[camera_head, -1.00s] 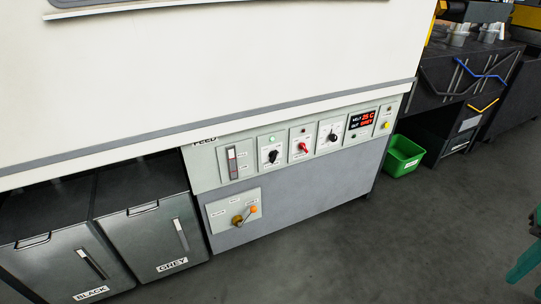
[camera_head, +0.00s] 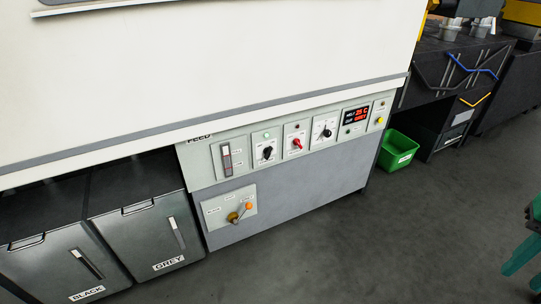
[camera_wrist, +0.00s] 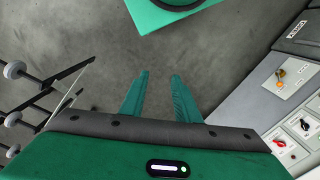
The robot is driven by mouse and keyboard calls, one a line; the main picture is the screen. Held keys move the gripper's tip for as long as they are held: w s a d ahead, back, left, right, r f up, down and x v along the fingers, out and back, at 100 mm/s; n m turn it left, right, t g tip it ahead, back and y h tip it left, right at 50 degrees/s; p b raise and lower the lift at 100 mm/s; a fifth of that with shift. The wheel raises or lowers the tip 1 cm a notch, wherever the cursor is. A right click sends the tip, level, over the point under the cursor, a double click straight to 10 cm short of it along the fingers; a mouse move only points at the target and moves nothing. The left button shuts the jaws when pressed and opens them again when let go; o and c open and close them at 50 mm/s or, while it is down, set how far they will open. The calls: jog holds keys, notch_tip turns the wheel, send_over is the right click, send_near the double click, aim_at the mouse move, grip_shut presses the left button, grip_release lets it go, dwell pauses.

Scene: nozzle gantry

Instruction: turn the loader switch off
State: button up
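The control panel (camera_head: 205,165) is on the front of the white machine, with small switches in a row. A black knob (camera_head: 267,152) sits under a lit green lamp (camera_head: 267,135). A red knob (camera_head: 297,144) sits under a dark lamp (camera_head: 297,126), and another black knob (camera_head: 325,133) is to its right. The labels are too small to read, so I cannot tell which is the loader switch. In the wrist view my gripper (camera_wrist: 160,75) is open and empty over the floor. The panel's red knob (camera_wrist: 279,143) shows at the right, well apart from my fingers.
Below the switches is a lever with an orange knob (camera_head: 249,206). Bins marked BLACK (camera_head: 45,262) and GREY (camera_head: 145,235) stand left. A green box (camera_head: 398,152) is on the floor. Floor before the panel is clear.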

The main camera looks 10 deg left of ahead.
jog(key=w+a+f+n+t, duration=0.1)
jog(key=w+a+f+t, duration=0.15)
jog(key=w, duration=1.35)
jog(key=w+a+f+n+t, duration=0.1)
jog(key=w+f+n+t, duration=0.15)
jog(key=w, duration=1.25)
jog(key=w+a+f+t, duration=0.35)
jog(key=w+a, duration=0.25)
jog(key=w, duration=0.5)
jog(key=w+a+f+n+t+y, duration=0.15)
jog(key=w+a+f, duration=0.25)
jog(key=w+a, duration=0.45)
jog(key=n+t+y, duration=0.2)
jog(key=t+y, duration=0.3)
jog(key=y, duration=0.4)
send_near(268, 153)
jog(key=x, duration=0.8)
jog(key=shift+w+d, duration=0.25)
jog(key=shift+d, duration=0.05)
jog(key=shift+h, duration=0.25)
jog(key=shift+c, duration=0.2)
